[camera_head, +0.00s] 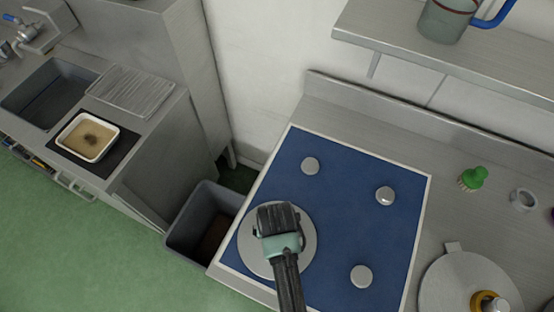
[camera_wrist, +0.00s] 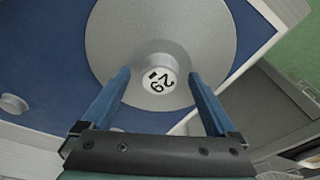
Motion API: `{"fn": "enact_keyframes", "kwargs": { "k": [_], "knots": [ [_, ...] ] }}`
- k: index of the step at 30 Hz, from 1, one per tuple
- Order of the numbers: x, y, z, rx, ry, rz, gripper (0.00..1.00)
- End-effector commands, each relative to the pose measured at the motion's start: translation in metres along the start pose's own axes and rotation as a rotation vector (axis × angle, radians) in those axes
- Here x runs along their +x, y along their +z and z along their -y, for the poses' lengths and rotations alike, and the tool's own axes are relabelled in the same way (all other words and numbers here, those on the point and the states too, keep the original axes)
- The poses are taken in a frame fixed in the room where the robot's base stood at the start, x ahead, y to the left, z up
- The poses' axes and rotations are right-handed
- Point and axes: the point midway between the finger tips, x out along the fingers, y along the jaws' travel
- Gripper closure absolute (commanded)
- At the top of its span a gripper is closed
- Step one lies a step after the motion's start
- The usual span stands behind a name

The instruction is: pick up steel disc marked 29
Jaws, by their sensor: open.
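The steel disc marked 29 (camera_head: 252,257) is a wide round plate lying on the blue mat (camera_head: 335,217). In the wrist view the disc (camera_wrist: 205,35) has a raised round knob (camera_wrist: 158,80) with a white top that reads 29. My gripper (camera_head: 278,215) is above the disc and hides its middle in the head view. In the wrist view my gripper (camera_wrist: 160,82) is open, with one blue finger on each side of the knob. I cannot tell whether the fingers touch it.
Small steel knobs (camera_head: 310,166), (camera_head: 385,196) and (camera_head: 361,276) stand on the mat. Another disc (camera_head: 450,290) with a brass-coloured part, a green brush (camera_head: 473,179) and a metal ring (camera_head: 523,199) are at the right. A grey bin (camera_head: 193,232) stands left of the counter. A shelf (camera_head: 450,50) overhangs the back.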

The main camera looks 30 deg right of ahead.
Motion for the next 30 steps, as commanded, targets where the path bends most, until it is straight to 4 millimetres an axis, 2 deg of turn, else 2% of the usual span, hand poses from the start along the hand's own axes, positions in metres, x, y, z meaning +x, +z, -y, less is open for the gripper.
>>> {"fn": "enact_keyframes", "kwargs": {
  "k": [4, 5, 20, 30],
  "knots": [
    [-0.0002, -0.0004, -0.0002, 0.000, 0.000, -0.001, 0.07],
    [-0.0003, -0.0004, -0.0001, 0.000, 0.000, -0.001, 0.11],
    [-0.0006, -0.0006, -0.0001, 0.000, 0.000, -0.001, 1.00],
    [-0.0015, -0.0017, 0.0001, 0.000, -0.001, -0.004, 1.00]
  ]
}}
